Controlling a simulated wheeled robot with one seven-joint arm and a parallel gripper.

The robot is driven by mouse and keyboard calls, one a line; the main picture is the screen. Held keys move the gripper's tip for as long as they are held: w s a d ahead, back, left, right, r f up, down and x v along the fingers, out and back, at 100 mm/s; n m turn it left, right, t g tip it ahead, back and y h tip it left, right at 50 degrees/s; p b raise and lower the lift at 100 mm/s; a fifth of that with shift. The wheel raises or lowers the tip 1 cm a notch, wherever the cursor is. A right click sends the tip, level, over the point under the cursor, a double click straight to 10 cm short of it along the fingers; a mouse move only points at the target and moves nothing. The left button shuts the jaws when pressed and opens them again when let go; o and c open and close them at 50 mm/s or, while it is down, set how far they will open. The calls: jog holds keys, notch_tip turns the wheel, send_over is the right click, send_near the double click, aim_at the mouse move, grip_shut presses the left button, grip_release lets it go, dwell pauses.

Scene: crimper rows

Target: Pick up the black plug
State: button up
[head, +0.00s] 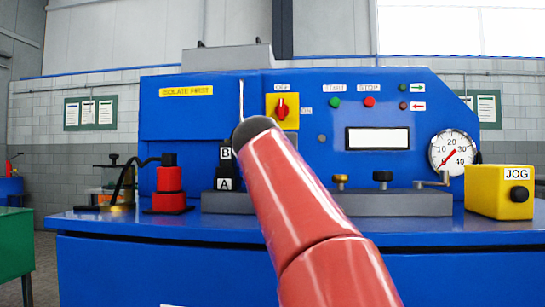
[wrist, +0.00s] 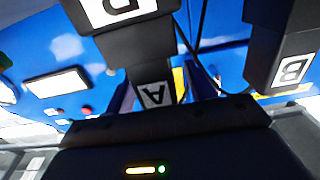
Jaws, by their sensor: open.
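The black plug (head: 169,160) sits upright on top of a red block (head: 169,190) at the left of the blue bench in the head view. A black cable leaves its left side and curves down to a round brass-coloured base (head: 118,208). My gripper (head: 224,168) shows to the right of the plug, apart from it, partly hidden by my red arm. In the wrist view my gripper (wrist: 207,42) shows black finger parts lettered A and B, spread apart and holding nothing visible. I cannot make out the plug in the wrist view.
The blue bench (head: 130,222) carries a grey block (head: 395,203) with knobs and a yellow JOG box (head: 490,191). The blue panel behind has a yellow switch plate (head: 290,109), a white screen (head: 378,139) and a gauge (head: 453,152).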

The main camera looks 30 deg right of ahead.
jog(key=c, duration=1.1)
jog(key=shift+r+p, duration=1.45)
jog(key=shift+r, duration=3.5)
